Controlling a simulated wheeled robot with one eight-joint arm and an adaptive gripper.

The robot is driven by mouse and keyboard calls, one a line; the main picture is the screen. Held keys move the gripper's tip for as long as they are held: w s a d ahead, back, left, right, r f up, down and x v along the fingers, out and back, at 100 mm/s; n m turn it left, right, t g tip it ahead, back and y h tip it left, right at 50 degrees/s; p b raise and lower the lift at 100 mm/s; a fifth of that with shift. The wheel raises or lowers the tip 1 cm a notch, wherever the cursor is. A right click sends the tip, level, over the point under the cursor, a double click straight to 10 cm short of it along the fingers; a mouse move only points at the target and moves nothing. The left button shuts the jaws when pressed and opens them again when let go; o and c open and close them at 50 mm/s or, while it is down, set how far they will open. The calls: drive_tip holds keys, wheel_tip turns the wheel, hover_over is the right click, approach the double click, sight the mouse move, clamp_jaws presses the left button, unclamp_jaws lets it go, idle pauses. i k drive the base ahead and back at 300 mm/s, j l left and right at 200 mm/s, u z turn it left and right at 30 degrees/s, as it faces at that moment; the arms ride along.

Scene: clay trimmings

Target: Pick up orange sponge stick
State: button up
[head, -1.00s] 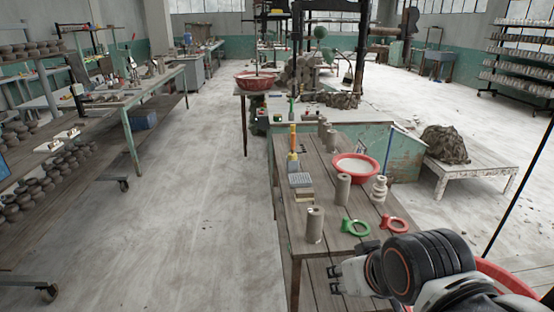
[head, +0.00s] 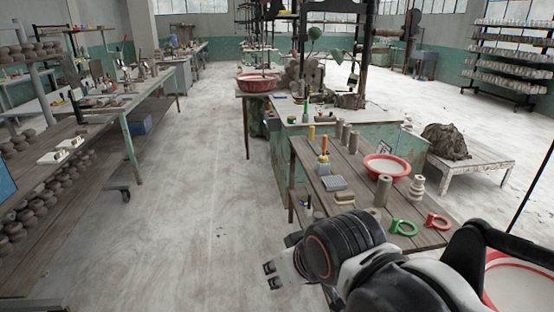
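A slim upright stick with an orange upper part (head: 324,146) stands near the left edge of the wooden table (head: 350,158); it looks like the orange sponge stick, with a yellowish lower part. A short yellow-orange upright piece (head: 311,132) stands behind it. They are too small to tell finer detail. My gripper (head: 270,275) is at the lower middle, left of and nearer than the table, over the floor. Its two fingertips look apart with nothing between them.
The floor (head: 200,220) left of the table is clear.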

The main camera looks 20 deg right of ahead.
sight(323, 158)
drive_tip(key=i+j+u, duration=0.15)
drive_tip(key=i+j, duration=0.15)
drive_tip(key=i, duration=0.2)
drive_tip(key=i+j+u, duration=0.2)
drive_tip(key=i, duration=0.3)
drive_tip(key=i+l+z, duration=0.1)
drive_tip(key=i+z, duration=0.85)
drive_tip(key=i+j+z, duration=0.25)
drive_tip(key=z, duration=0.2)
drive_tip(key=i+z, duration=0.7)
drive_tip(key=z, duration=0.15)
drive_tip(key=i+j+z, duration=0.2)
drive_tip(key=i+z, duration=0.25)
drive_tip(key=k, duration=0.1)
